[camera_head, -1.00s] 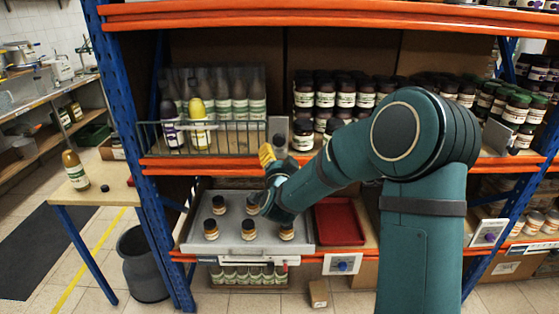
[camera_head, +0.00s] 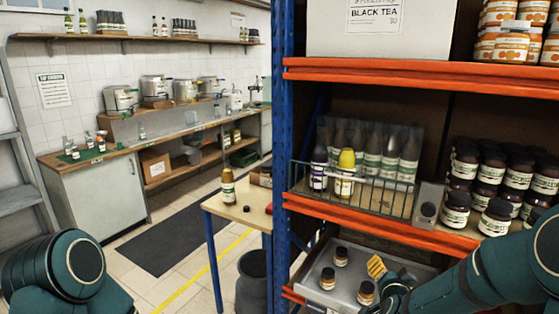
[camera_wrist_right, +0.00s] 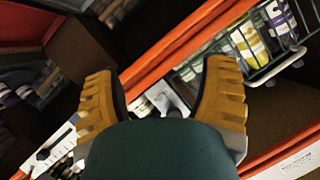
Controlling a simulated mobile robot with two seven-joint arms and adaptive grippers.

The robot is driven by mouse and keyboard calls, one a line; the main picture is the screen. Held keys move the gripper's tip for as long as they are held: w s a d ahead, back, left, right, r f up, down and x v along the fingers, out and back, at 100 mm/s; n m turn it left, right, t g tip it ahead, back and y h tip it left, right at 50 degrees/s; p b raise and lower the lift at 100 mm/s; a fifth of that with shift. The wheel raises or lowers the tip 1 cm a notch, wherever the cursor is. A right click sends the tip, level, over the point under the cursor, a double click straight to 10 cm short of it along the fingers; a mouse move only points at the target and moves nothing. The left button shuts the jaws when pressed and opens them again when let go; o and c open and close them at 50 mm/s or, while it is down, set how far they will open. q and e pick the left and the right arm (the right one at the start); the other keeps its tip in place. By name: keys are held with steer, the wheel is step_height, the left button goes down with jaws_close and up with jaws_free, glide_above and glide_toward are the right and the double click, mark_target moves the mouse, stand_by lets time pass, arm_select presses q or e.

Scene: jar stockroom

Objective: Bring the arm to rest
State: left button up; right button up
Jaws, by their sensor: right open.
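My right arm comes in from the lower right in the head view. Its gripper (camera_head: 378,267), with yellow fingers, is above the grey tray (camera_head: 420,268) on the lower shelf, near small brown jars with dark lids (camera_head: 341,257). In the right wrist view the two ribbed yellow fingers are spread apart, and nothing is between them (camera_wrist_right: 162,88). A dark green part of my left arm shows at the lower left of the head view. The left gripper is out of the picture.
The orange shelf edge (camera_head: 400,232) runs above my right gripper. A wire basket (camera_head: 375,196) of bottles and rows of dark jars (camera_head: 490,176) stand on that shelf. A small table (camera_head: 250,217) holds a bottle (camera_head: 228,187). The aisle floor mat (camera_head: 170,240) is clear.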

steer(key=s+a+f+n+g+y, duration=0.3)
steer(key=s+a+f, duration=0.3)
steer(key=f, duration=0.3)
steer(key=s+a+f+n+g+y, duration=0.2)
steer(key=s+a+f+g+y, duration=0.1)
steer(key=s+a+f, duration=0.4)
steer(key=s+a+f+n+g+y, duration=0.1)
steer(key=s+a+f+g, duration=0.2)
steer(key=s, duration=0.3)
steer(key=s+a+f+n+g+y, duration=0.1)
steer(key=s+a+f+n+g, duration=0.1)
steer(key=s+f, duration=0.3)
steer(key=shift+s+a+g, duration=0.5)
steer(key=shift+s+a, duration=0.25)
steer(key=shift+a, duration=0.1)
